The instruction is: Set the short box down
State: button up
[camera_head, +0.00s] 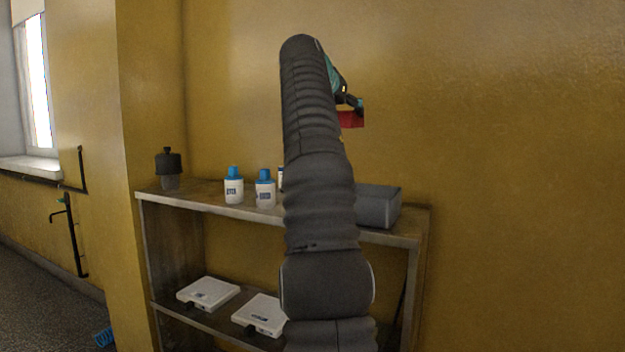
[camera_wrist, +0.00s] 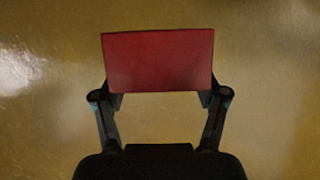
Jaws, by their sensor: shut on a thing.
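The short box is a red block (camera_wrist: 158,60), held between the two fingers of my gripper (camera_wrist: 160,97) in the wrist view. In the head view the red box (camera_head: 351,119) shows small at the end of my gripper (camera_head: 350,103), to the right of my arm. It is held in the air above the shelf unit (camera_head: 215,207), in front of the yellow wall. My gripper is shut on it. My arm hides part of the shelf's top and lower board.
On the shelf's top stand a dark lidded jar (camera_head: 168,168), white bottles with blue caps (camera_head: 234,187) (camera_head: 265,190) and a grey bin (camera_head: 378,207) at the right end. White flat devices (camera_head: 208,293) (camera_head: 262,314) lie on the lower board. A blue item (camera_head: 104,337) is on the floor.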

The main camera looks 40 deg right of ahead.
jog(key=shift+w+a+f, duration=1.15)
jog(key=shift+a+f, duration=0.2)
jog(key=shift+f, duration=0.4)
jog(key=shift+w+a+f, duration=1.1)
jog(key=shift+a+f, duration=0.3)
jog(key=shift+f, duration=0.3)
jog(key=shift+w+a+f, duration=1.15)
jog(key=shift+a+f, duration=0.2)
jog(key=shift+f, duration=0.4)
jog(key=shift+b, duration=0.3)
jog(key=shift+f, duration=0.3)
jog(key=o, duration=1.4)
jog(key=shift+c, duration=0.2)
